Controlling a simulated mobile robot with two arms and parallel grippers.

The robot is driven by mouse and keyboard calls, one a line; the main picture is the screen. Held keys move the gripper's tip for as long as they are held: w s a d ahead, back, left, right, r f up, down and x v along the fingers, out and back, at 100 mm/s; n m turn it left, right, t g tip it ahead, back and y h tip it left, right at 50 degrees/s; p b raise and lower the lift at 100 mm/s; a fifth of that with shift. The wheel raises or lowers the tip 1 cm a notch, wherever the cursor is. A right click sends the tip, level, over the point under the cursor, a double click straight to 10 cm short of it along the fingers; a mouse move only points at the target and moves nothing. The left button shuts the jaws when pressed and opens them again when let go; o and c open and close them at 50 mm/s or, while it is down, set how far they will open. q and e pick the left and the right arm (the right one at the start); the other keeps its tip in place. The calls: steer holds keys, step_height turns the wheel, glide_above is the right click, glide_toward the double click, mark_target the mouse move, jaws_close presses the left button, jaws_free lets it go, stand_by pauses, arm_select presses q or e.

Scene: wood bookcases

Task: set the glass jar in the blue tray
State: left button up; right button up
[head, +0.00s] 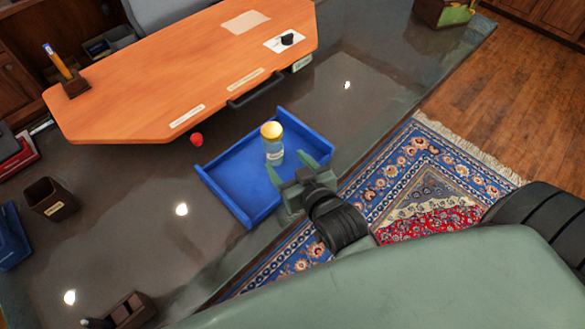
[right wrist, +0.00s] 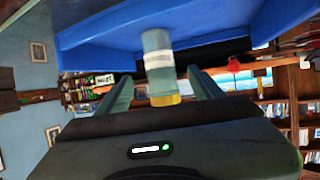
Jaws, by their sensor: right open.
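The glass jar (head: 273,150) is clear with a pale label band and a yellow lid. It stands upright inside the blue tray (head: 222,205), toward the tray's far right part. In the right wrist view the picture is upside down; the jar (right wrist: 158,62) meets the tray's blue surface (right wrist: 95,30) at the top. My right gripper (head: 290,166) is open, its green fingers pointing at the jar from the near side. In the wrist view the jar shows in the gap between the fingers, touching neither that I can see. My left gripper is not in view.
The tray rests on a dark glossy desk (head: 130,215) near its edge. A small red object (head: 196,139) lies left of the tray. An orange raised top (head: 190,75) stands behind. A brown cup (head: 50,198) is at left. A patterned rug (head: 430,185) covers the floor at right.

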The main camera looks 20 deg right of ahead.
steer(key=shift+v, duration=1.4)
steer(key=s+f+g, duration=0.2)
steer(key=s+d+f+g, duration=0.1)
steer(key=s+f+g, duration=0.1)
steer(key=s, duration=0.1)
steer(key=shift+d+f+n, duration=0.1)
steer(key=shift+f+n, duration=0.2)
steer(key=s+d+f+n+g, duration=0.1)
steer(key=s+d+f+g, duration=0.15)
steer(key=s+g, duration=0.55)
steer(key=s+f, duration=0.2)
steer(key=f, duration=1.1)
steer(key=s+f, duration=0.2)
steer(key=f, duration=1.1)
steer(key=s+d+f, duration=0.2)
steer(key=s+f, duration=1.4)
steer(key=f, duration=0.1)
steer(key=shift+s+g, duration=0.3)
steer(key=shift+d, duration=0.1)
